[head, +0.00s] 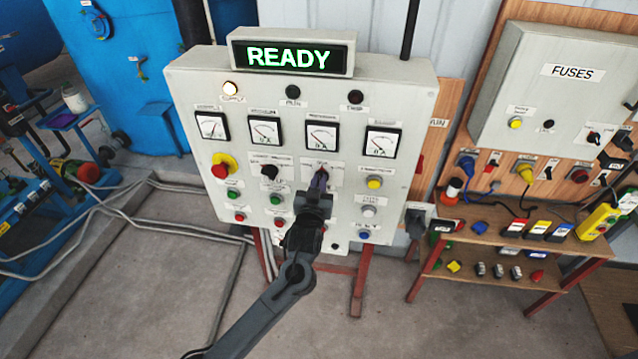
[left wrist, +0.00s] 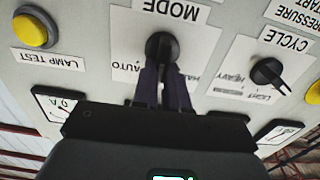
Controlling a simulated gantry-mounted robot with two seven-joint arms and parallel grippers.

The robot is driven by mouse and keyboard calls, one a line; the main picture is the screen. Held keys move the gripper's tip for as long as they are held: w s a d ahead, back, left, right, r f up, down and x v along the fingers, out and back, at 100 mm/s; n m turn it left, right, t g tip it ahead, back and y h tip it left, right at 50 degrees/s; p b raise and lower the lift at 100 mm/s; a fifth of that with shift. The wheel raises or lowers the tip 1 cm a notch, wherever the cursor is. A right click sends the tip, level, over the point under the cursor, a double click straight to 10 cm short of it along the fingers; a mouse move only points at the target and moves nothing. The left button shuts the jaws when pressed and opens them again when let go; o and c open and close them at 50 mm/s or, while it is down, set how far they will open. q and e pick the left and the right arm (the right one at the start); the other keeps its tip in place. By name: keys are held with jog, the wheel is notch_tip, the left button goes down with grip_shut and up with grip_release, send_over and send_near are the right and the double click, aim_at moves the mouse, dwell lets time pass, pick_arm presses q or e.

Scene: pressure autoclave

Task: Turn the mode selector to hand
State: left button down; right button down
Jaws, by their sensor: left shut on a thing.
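The mode selector (left wrist: 162,45) is a round black knob on the grey control panel, beneath a MODE label that appears upside down in the left wrist view. My left gripper (left wrist: 164,82) is shut on the mode selector, its two dark fingers on either side of the handle. The fingers cover the handle, so I cannot tell which way it points. An AUTO label shows on one side, and a partly hidden label starting with HA on the other. In the head view my left gripper (head: 318,184) reaches the panel's middle. My right gripper is not in view.
The black cycle selector (left wrist: 268,72) and the yellow lamp test button (left wrist: 36,28) flank the mode selector. On the control panel (head: 190,100), a lit READY display (head: 290,57) stands above several gauges. A fuse box (head: 555,90) and a wooden shelf (head: 480,245) stand to the right.

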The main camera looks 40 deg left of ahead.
pick_arm(q)
jog(key=shift+n, duration=0.3)
jog(key=shift+s+a+f+n+b, duration=0.15)
jog(key=shift+n+b, duration=0.5)
jog(key=shift+n, duration=0.9)
jog(key=shift+a+f+n+b, duration=0.15)
jog(key=shift+n+b, duration=0.5)
jog(key=shift+n, duration=0.85)
jog(key=shift+s+a+n+b, duration=0.15)
jog(key=shift+n+b, duration=0.5)
jog(key=shift+n, duration=0.9)
jog(key=c, duration=1.2)
grip_release()
jog(key=shift+a, duration=0.1)
jog(key=shift+o, duration=0.2)
